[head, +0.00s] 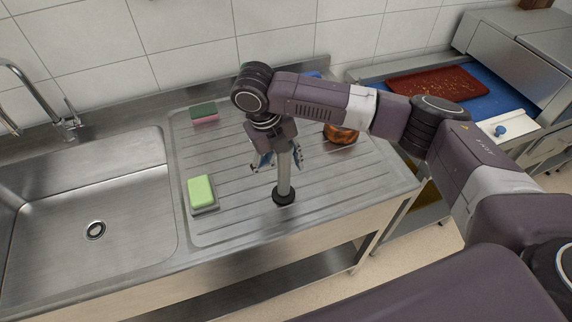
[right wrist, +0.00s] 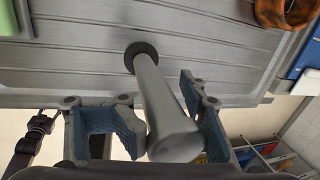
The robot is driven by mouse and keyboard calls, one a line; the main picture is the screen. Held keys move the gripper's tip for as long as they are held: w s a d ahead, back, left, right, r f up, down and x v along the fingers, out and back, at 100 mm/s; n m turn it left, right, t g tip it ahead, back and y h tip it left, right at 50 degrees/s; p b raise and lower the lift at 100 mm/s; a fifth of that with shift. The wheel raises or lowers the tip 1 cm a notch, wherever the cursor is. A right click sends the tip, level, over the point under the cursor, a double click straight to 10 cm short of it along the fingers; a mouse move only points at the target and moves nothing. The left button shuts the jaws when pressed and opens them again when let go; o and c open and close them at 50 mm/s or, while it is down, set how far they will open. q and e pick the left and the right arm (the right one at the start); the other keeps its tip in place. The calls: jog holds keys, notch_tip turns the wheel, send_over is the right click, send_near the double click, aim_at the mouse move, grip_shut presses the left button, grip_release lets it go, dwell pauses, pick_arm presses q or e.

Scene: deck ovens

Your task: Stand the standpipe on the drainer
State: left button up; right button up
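The standpipe (head: 284,179), a grey tube with a black foot, stands upright on the ribbed steel drainer (head: 240,222), near its front edge. It also shows in the right wrist view (right wrist: 160,100), with its dark foot on the ribs. My right gripper (head: 279,161) points down over the pipe's upper part. In the right wrist view its blue-padded fingers are spread on either side of the pipe, with a gap visible on the right finger's side. The pipe's top is partly hidden by the gripper in the head view.
A green soap-like block (head: 201,190) on a small dish lies left of the pipe. A sponge (head: 204,113) lies at the back. An orange-brown round object (head: 341,134) sits behind right. The sink (head: 85,215) is left; a red board (head: 436,83) is far right.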

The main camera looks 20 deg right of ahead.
jog(key=o, duration=0.6)
jog(key=shift+r, duration=0.35)
jog(key=b+v, duration=0.2)
jog(key=v, duration=0.4)
jog(key=shift+w+a+r+b, duration=0.2)
jog(key=shift+r+b, duration=0.1)
jog(key=shift+r, duration=0.1)
jog(key=shift+v, duration=2.35)
jog(key=shift+s, duration=0.1)
jog(key=shift+s+f, duration=0.1)
